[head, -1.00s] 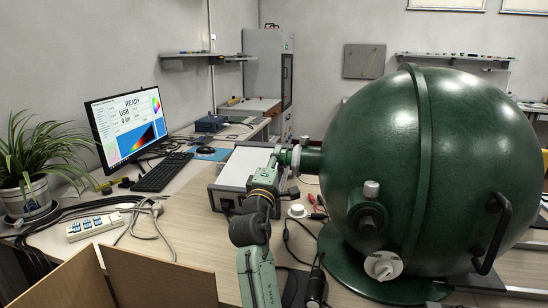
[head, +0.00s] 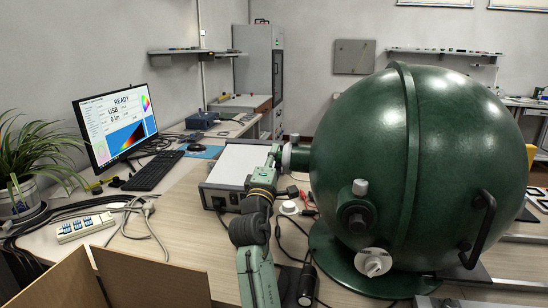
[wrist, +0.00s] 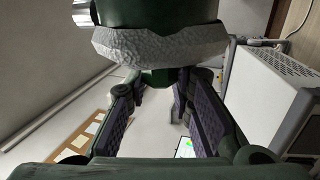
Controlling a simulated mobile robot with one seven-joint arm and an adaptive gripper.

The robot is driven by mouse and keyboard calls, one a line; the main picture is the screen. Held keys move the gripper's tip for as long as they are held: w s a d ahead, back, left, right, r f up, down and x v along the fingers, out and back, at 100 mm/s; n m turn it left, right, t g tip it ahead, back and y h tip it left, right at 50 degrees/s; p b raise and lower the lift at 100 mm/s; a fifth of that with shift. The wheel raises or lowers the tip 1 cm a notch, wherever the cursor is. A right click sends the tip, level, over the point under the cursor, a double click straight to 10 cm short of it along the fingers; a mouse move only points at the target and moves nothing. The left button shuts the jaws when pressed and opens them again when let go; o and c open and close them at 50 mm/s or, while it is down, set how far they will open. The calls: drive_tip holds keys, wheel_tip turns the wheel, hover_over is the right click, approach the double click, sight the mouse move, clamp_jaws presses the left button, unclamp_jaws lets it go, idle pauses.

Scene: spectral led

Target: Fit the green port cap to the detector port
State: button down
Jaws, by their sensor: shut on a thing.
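The big dark green sphere (head: 450,150) fills the right of the head view. A short port with a pale, rough collar (head: 296,156) sticks out on its left side; the collar also shows across the top of the wrist view (wrist: 160,48). My gripper (head: 277,156) is at the outer end of this port. In the wrist view its fingers (wrist: 160,84) are closed around a small dark green piece (wrist: 158,77), seemingly the green port cap, just below the collar. The collar hides most of it. I cannot tell whether it is fully seated.
A small white round part (head: 289,208) and cables lie on the table beside the sphere's base (head: 335,262). An open cardboard box (head: 150,278) is at the front left. A monitor (head: 115,125) stands behind.

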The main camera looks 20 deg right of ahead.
drive_tip(key=shift+s+d+p, duration=0.1)
drive_tip(key=shift+d+p, duration=0.05)
drive_tip(key=shift+p, duration=0.2)
idle(0.5)
drive_tip(key=shift+s+d, duration=0.25)
drive_tip(key=shift+d, duration=0.15)
drive_tip(key=shift+s+d, duration=0.1)
drive_tip(key=shift+d, duration=0.05)
drive_tip(key=c, duration=1.3)
unclamp_jaws()
drive_tip(key=shift+d, duration=0.1)
drive_tip(key=shift+f, duration=0.1)
drive_tip(key=v, duration=1.2)
drive_tip(key=shift+a, duration=0.2)
